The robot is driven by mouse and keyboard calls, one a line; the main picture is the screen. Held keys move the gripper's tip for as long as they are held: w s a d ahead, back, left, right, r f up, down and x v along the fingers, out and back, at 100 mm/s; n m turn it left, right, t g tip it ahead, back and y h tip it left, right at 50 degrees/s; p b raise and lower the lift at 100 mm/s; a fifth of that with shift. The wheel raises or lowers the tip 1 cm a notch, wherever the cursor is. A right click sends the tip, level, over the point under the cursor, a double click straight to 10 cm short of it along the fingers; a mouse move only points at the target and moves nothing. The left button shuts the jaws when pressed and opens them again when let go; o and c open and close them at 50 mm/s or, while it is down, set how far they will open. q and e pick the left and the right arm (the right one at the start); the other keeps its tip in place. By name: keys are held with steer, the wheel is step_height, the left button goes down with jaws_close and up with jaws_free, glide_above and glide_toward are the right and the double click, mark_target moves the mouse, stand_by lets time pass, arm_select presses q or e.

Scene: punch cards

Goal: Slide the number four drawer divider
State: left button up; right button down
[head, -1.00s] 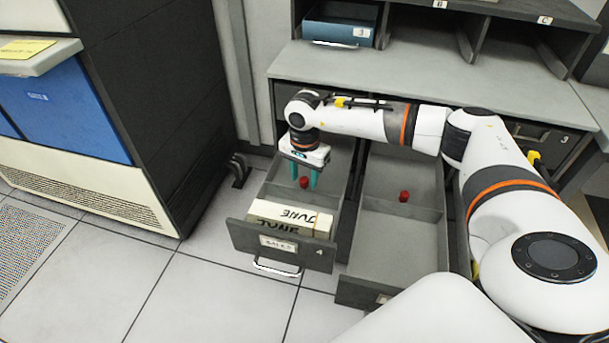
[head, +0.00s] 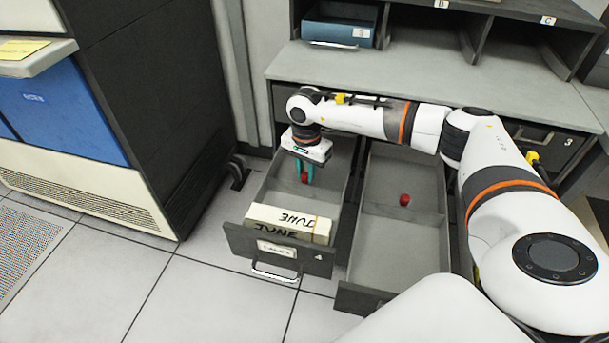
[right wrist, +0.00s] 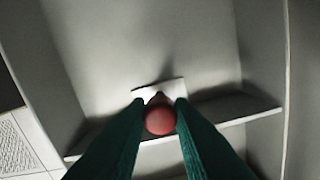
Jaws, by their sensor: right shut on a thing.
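The number four drawer (head: 236,240) is pulled out at the left of the cabinet, with a "4" and a label on its front. The red knob (head: 304,178) of its divider is inside, behind the cards. My right gripper (head: 305,183) reaches down into the drawer and is shut on this knob. In the right wrist view the green fingers are on both sides of the red knob (right wrist: 160,120). The grey divider (right wrist: 235,115) crosses the drawer there as a thin plate. My left gripper is not in view.
Cards marked JUNE (head: 290,221) stand at the front of drawer four. A second open drawer (head: 400,255) with another red knob (head: 404,200) is to the right. The cabinet's counter (head: 340,72) is above. A dark machine side (head: 155,110) stands close on the left.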

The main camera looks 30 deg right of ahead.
steer(key=shift+w+d, duration=0.55)
steer(key=shift+d, duration=0.1)
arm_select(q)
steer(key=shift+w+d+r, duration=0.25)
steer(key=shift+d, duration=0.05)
arm_select(e)
steer(key=shift+s+a, duration=0.15)
steer(key=c, duration=1.3)
jaws_free()
steer(key=shift+o, duration=0.2)
steer(key=shift+r, duration=0.15)
steer(key=shift+r, duration=0.35)
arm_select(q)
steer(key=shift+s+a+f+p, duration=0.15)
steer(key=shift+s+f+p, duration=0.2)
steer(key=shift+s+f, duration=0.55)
arm_select(e)
step_height(320, 180, up, 11)
